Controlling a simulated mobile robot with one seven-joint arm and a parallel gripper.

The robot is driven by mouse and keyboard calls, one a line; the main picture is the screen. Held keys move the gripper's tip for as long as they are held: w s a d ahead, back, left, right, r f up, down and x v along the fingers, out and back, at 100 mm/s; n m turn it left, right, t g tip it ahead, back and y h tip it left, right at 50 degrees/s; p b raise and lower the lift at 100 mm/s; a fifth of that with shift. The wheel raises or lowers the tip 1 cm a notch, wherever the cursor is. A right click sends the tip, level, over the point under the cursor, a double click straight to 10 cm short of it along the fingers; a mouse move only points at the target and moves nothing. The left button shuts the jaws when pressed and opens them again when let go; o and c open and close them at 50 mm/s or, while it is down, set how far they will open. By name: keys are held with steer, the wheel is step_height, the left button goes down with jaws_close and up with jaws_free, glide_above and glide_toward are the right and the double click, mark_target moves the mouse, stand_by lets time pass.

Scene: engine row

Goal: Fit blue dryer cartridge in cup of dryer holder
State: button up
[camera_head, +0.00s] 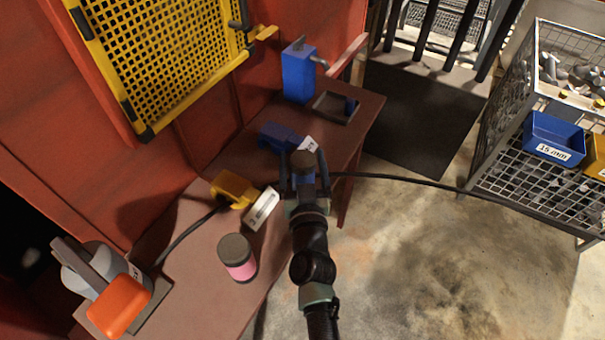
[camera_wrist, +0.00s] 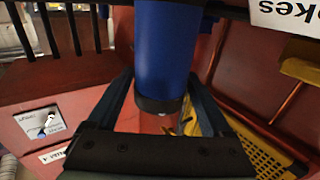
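The blue dryer cartridge (camera_wrist: 165,50) is a blue cylinder between the fingers of my gripper (camera_head: 303,172). In the wrist view both fingers meet its sides, and its near end is dark. In the head view its dark cap (camera_head: 303,159) shows between the fingers, above the bench's right edge. A blue bracket-like holder (camera_head: 279,136) with a white label stands on the bench just behind and left of my gripper. A yellow holder (camera_head: 233,188) with a white label is to the left. Which one is the dryer holder I cannot tell; neither cup opening shows clearly.
A pink canister (camera_head: 238,258) with a dark lid stands on the brown bench (camera_head: 205,285). A blue box-shaped unit (camera_head: 298,72) stands at the back. An orange-topped device (camera_head: 119,306) is at front left. A cable runs right towards a wire rack (camera_head: 525,190).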

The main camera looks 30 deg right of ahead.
steer(key=c, duration=1.2)
jaws_close()
steer(key=shift+r, duration=0.15)
